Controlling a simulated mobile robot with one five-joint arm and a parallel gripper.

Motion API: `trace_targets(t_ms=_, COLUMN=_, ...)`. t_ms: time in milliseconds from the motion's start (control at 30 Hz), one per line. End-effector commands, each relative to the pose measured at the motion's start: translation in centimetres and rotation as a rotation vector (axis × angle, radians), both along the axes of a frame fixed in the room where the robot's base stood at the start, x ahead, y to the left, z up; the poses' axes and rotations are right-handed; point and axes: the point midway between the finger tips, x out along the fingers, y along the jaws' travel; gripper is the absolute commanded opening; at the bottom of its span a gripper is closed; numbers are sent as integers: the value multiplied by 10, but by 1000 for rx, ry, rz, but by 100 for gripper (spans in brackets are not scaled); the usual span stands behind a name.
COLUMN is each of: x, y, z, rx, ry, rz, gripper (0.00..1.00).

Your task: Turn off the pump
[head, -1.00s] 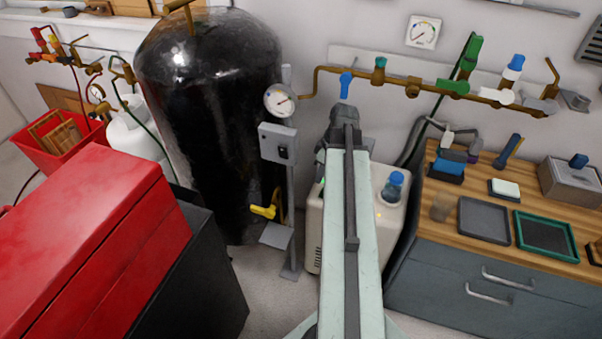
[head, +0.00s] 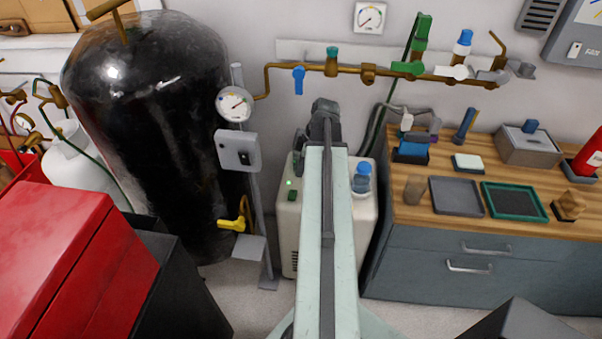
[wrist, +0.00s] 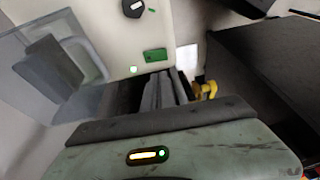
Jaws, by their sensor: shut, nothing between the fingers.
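A cream-white machine (head: 365,215), which may be the pump, stands on the floor behind my arm. A lit green lamp (head: 289,183) and a green switch (head: 292,195) show on its left part. In the wrist view its pale panel carries the green switch (wrist: 155,55), the lit lamp (wrist: 133,70) and a dark knob (wrist: 133,8). My gripper (wrist: 166,88) is shut and empty, just below the switch in that picture; I cannot tell whether it touches the panel. In the head view my arm hides the fingertips and the machine's middle.
A black tank (head: 160,130), a yellow-handled valve (head: 233,224) and a grey switch box (head: 237,150) on a post stand left. A red cabinet (head: 70,260) is nearer. A wooden-topped bench (head: 410,215) stands right. Brass piping (head: 330,68) runs along the wall.

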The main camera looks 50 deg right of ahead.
Motion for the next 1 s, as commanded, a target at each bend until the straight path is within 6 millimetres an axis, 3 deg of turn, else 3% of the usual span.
trace_targets(t_ms=33, x=3, y=3, z=-21, rx=0, ry=0, rz=2, gripper=0)
trace_targets(t_ms=400, x=12, y=17, z=-94, rx=0, ry=0, rz=1, gripper=0)
trace_targets(t_ms=1000, x=9, y=23, z=-111, rx=0, ry=0, rz=2, gripper=0)
